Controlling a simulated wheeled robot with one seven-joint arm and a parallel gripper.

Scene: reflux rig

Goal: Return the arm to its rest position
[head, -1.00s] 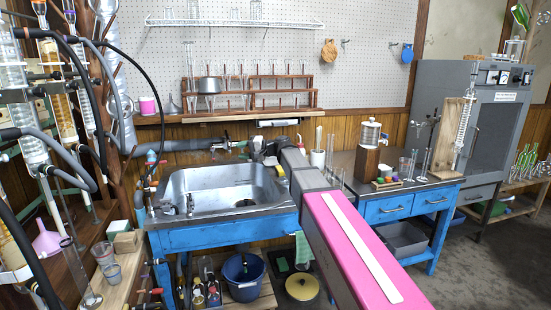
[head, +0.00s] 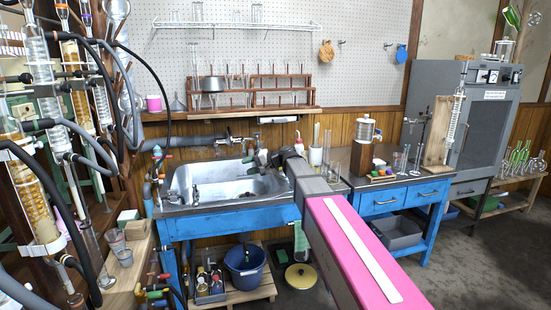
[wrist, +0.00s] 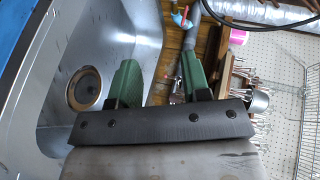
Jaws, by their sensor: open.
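My arm, with its pink link, reaches forward from the lower right in the head view. My gripper (head: 252,158) is at its far end, small and partly hidden by my wrist, in front of the metal sink (head: 190,181) basin's far right part in the picture. In the wrist view, my gripper (wrist: 158,82) shows two green fingers standing apart, with nothing between them. The sink wall and its round drain (wrist: 84,88) are to the left of the fingers in that view.
A glass reflux rig (head: 50,120) with hoses crowds the left. A blue drawer table (head: 385,198) with small glassware stands right of my arm, and a grey cabinet (head: 487,130) beyond it. A tube rack (head: 255,90) stands on the back shelf. Floor is open at lower right.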

